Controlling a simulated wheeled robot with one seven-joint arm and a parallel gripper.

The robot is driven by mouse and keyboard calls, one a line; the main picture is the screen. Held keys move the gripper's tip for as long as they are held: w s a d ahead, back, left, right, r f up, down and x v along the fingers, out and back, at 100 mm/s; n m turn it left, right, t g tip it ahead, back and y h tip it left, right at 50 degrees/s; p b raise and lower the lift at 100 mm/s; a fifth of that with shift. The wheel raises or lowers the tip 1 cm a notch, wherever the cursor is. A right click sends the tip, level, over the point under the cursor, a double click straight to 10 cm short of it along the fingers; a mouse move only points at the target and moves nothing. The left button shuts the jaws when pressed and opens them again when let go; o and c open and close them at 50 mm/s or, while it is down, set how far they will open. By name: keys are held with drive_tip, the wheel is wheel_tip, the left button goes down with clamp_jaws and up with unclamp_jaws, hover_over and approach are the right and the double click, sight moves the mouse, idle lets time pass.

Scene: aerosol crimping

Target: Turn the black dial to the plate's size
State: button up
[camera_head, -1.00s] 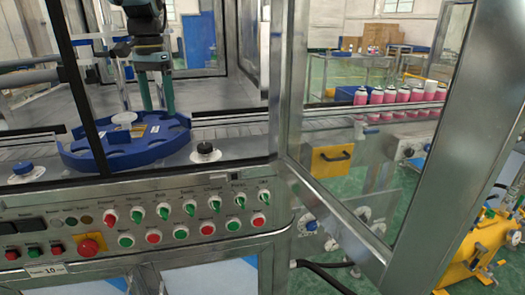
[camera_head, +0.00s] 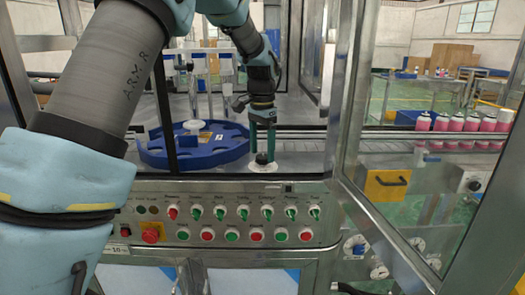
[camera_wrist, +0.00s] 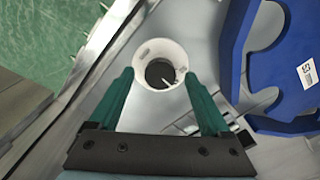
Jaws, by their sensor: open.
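The black dial (camera_head: 262,158) sits on a white ring on the metal deck, right of the blue plate. In the wrist view the dial (camera_wrist: 158,74) shows a pale pointer line toward the right, within its white ring (camera_wrist: 146,50). Small marks on the ring are too small to read. My gripper (camera_head: 262,153) points straight down over the dial, with its green fingers open. In the wrist view the gripper (camera_wrist: 157,75) has a finger on either side of the dial, apart from it. The blue plate (camera_wrist: 232,60) carries a white label (camera_wrist: 307,72) with dark digits, not clearly legible.
A front panel has several green and red switches (camera_head: 219,212) and buttons below the deck. Metal door frames (camera_head: 342,90) stand right of my gripper. Pink cans (camera_head: 456,123) line the conveyor at the right.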

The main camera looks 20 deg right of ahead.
drive_tip(key=shift+f, duration=0.65)
clamp_jaws()
